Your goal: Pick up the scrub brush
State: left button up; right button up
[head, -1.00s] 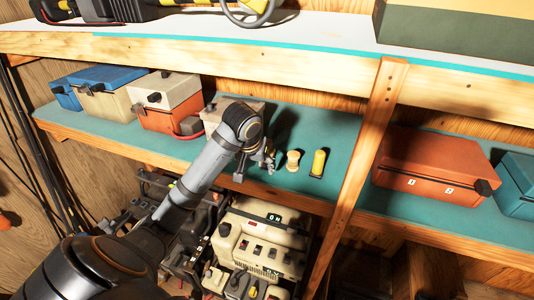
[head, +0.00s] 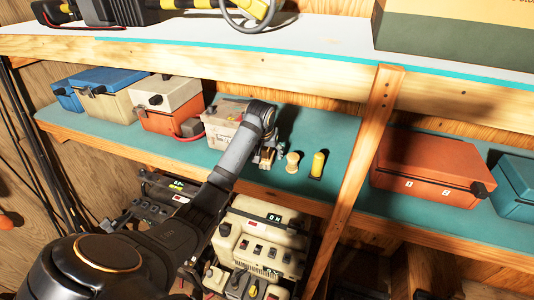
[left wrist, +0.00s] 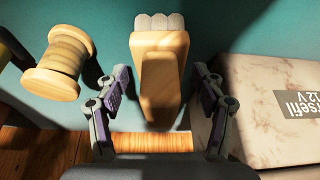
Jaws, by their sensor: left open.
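The scrub brush (left wrist: 158,75) has a pale wooden body and light rounded bristle tufts at its top end in the left wrist view. It lies between the two spread fingers of my left gripper (left wrist: 158,112), with a visible gap on each side. In the head view my left gripper (head: 269,156) is over the teal shelf, between the white battery box and the wooden spool. It largely hides the brush there. My right gripper is not in view.
A wooden spool (head: 292,161) and a yellow cylinder (head: 318,164) stand close to the right. A white battery box (head: 222,127) is close on the left. A wooden post (head: 352,180) crosses the shelf farther right.

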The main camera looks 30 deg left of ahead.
pick_arm(q)
jog(key=shift+w+f, duration=0.1)
jog(key=shift+f, duration=0.2)
jog(key=shift+r, duration=0.1)
jog(key=c, duration=1.3)
